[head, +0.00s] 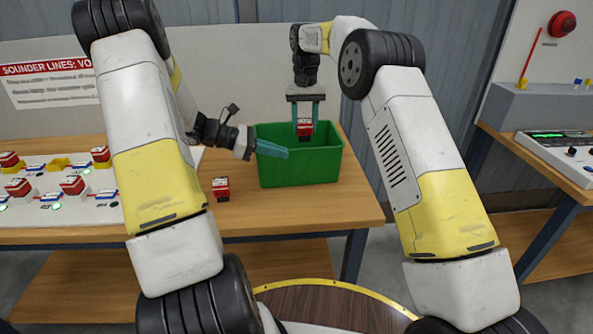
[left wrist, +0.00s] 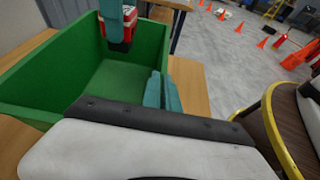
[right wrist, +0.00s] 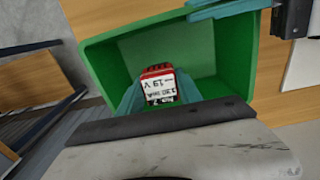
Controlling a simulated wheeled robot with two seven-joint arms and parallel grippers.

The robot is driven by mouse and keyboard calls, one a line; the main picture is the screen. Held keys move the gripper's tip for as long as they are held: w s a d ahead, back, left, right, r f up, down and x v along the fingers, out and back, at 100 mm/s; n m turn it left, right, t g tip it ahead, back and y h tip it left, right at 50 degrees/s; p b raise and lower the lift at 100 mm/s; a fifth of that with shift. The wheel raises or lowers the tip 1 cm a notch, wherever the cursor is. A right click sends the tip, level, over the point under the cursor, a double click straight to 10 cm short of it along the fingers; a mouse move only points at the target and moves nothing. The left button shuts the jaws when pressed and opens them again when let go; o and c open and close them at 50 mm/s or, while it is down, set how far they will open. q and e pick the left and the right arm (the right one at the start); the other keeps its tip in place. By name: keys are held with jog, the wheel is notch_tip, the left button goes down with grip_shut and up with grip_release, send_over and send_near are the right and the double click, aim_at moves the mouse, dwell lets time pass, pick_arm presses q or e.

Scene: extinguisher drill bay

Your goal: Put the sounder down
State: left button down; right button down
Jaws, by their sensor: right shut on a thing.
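The red sounder with a white label (head: 305,128) is between the fingertips of my right gripper (head: 305,112), which points down over the green bin (head: 300,168). The sounder is at the bin's opening, clear of its floor; it also shows in the left wrist view (left wrist: 122,38). In the right wrist view the sounder's label (right wrist: 160,94) appears upside down, reading about 130 mA and 19 V. My left gripper (head: 273,150) is empty at the bin's left rim, its fingers (left wrist: 162,90) together. The bin floor visible in the wrist views is empty.
Another red sounder (head: 221,188) stands on the wooden table (head: 330,208) left of the bin. A white board (head: 80,212) at the left carries several red, blue and yellow parts. A second bench with a grey device (head: 560,150) stands at the right.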

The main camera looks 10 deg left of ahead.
aim_at(279, 162)
jog(key=s+a+f, duration=0.1)
jog(key=s+a, duration=0.3)
jog(key=a, duration=0.2)
jog(key=shift+s+a+f, duration=0.1)
jog(key=shift+a+f, duration=0.1)
jog(key=shift+f, duration=1.55)
jog(key=shift+s+a+f, duration=0.1)
jog(key=shift+a+f, duration=0.1)
jog(key=shift+f, duration=1.55)
jog(key=shift+s+a+f, duration=0.1)
jog(key=shift+a+f, duration=0.1)
jog(key=shift+f, duration=1.55)
jog(key=shift+f, duration=0.15)
jog(key=c, duration=0.8)
grip_release()
